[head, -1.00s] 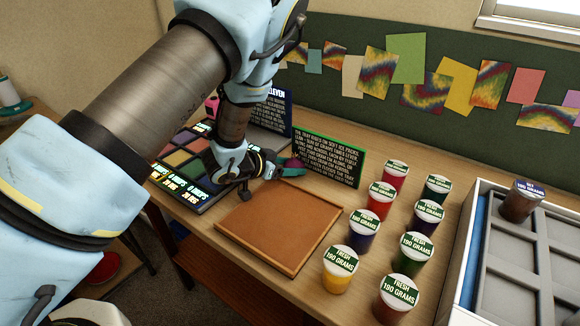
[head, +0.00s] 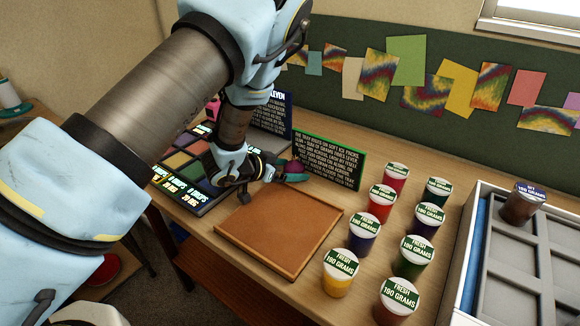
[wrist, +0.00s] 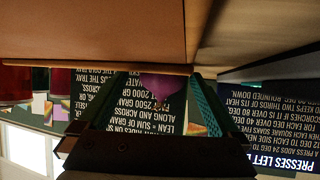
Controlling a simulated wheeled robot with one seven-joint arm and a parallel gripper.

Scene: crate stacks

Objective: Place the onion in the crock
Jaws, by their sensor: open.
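A purple, round onion (head: 294,167) shows at the tip of my gripper (head: 284,174), in front of the green-edged sign. In the wrist view the onion (wrist: 160,88) lies between the two green-sided fingers of my gripper (wrist: 140,100), which stand apart. I see nothing that I can clearly name as the crock.
A brown wooden tray (head: 245,250) lies empty in front of my gripper. Several lidded jars (head: 340,272) stand to its right. A divided grey case (head: 515,275) holds one jar at the far right. The upright sign (head: 330,160) stands close behind my gripper.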

